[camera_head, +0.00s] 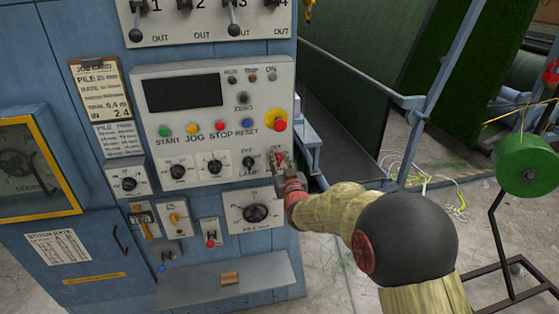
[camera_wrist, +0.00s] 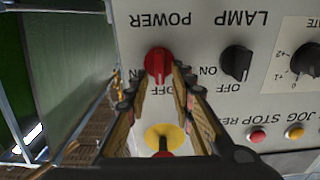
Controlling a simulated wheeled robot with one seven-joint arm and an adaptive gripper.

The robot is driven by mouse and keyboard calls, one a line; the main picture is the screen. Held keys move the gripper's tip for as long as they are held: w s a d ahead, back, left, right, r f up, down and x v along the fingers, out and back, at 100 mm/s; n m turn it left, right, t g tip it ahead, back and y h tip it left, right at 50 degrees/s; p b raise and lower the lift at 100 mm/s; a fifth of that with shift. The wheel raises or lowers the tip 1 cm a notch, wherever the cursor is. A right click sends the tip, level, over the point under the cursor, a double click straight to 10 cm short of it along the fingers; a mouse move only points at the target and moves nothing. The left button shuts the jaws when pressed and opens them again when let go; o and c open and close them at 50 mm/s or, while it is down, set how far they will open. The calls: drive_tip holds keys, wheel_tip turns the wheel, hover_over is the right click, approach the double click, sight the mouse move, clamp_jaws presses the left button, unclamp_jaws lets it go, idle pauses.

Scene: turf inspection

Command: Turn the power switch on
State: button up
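The power switch is a red rotary knob (camera_wrist: 158,64) on the pale control panel, with POWER printed by it and OFF near its lower side in the upside-down wrist view. In the head view the knob (camera_head: 281,158) sits at the panel's right edge, partly hidden by my gripper. My gripper (camera_head: 287,176) is at the knob. In the wrist view its two fingers (camera_wrist: 160,74) stand one on each side of the knob, very close to it. Whether both fingers press on it cannot be told. The exact angle of the knob is unclear.
The lamp switch (camera_wrist: 236,63) sits beside the power knob. A red emergency button on a yellow base (camera_head: 279,123) is just above it in the head view. A pressure dial (camera_head: 255,212) is below. A green reel on a stand (camera_head: 525,165) stands at right.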

clamp_jaws()
drive_tip(key=shift+m+b, duration=0.3)
drive_tip(key=shift+b, duration=0.2)
drive_tip(key=m+b, duration=0.4)
drive_tip(key=b, duration=0.1)
drive_tip(key=d+m+b, duration=0.1)
drive_tip(key=m+b, duration=0.2)
drive_tip(key=shift+w+f, duration=0.15)
drive_tip(key=shift+f, duration=0.2)
drive_tip(key=shift+w+d+f+m+b, duration=0.1)
drive_tip(key=shift+f+m+b, duration=0.1)
drive_tip(key=shift+m+b, duration=1.2)
drive_tip(key=shift+s+d+f+m+b, duration=0.15)
drive_tip(key=shift+m+b, duration=0.7)
drive_tip(key=shift+m, duration=1.15)
drive_tip(key=shift+w+d+f+m+b, duration=0.15)
drive_tip(key=shift+f+m+b, duration=0.1)
drive_tip(key=shift+m+b, duration=1.15)
drive_tip(key=shift+m, duration=0.5)
drive_tip(key=shift+o, duration=0.8)
unclamp_jaws()
